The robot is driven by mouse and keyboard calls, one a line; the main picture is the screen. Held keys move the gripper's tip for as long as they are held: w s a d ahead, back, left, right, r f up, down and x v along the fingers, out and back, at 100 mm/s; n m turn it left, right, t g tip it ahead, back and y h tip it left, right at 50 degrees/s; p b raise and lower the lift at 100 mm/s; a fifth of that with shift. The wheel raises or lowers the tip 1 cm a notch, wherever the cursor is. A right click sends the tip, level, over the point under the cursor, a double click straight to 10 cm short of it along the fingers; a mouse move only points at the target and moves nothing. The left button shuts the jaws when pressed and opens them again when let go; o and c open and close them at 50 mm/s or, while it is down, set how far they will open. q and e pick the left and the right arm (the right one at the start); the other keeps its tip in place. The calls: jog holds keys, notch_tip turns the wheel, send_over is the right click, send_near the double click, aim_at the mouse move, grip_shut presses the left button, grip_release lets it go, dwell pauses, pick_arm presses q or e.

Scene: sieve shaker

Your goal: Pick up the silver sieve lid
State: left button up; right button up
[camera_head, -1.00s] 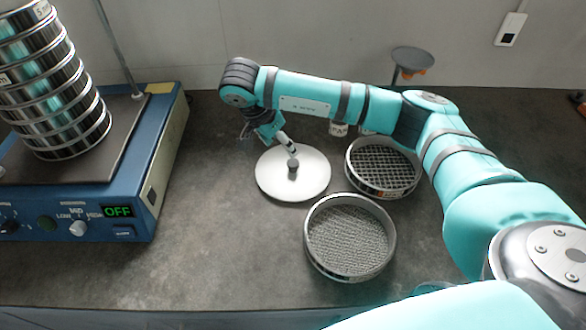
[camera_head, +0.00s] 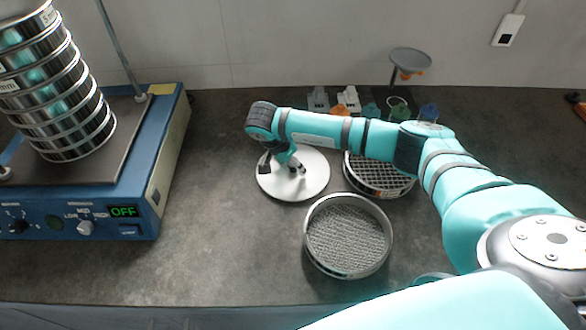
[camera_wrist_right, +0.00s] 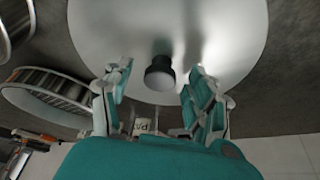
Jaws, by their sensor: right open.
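The silver sieve lid (camera_head: 311,184) is a flat, round disc lying on the dark bench in the middle of the head view. In the right wrist view the lid (camera_wrist_right: 215,35) fills the top, and its dark knob (camera_wrist_right: 159,74) stands between the two fingers. My right gripper (camera_head: 294,168) is over the lid in the head view, and the knob is hidden there. In the wrist view the right gripper (camera_wrist_right: 160,88) is open, with one finger on each side of the knob and a gap to it. My left gripper is not in view.
A mesh sieve (camera_head: 347,237) lies in front of the lid, and another sieve (camera_head: 378,175) is partly under my right arm. The blue shaker (camera_head: 150,190) with its sieve stack (camera_head: 70,100) stands at left, showing OFF. Small coloured items (camera_head: 348,97) are behind my arm.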

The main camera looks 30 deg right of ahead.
jog(key=shift+c, duration=0.3)
grip_shut()
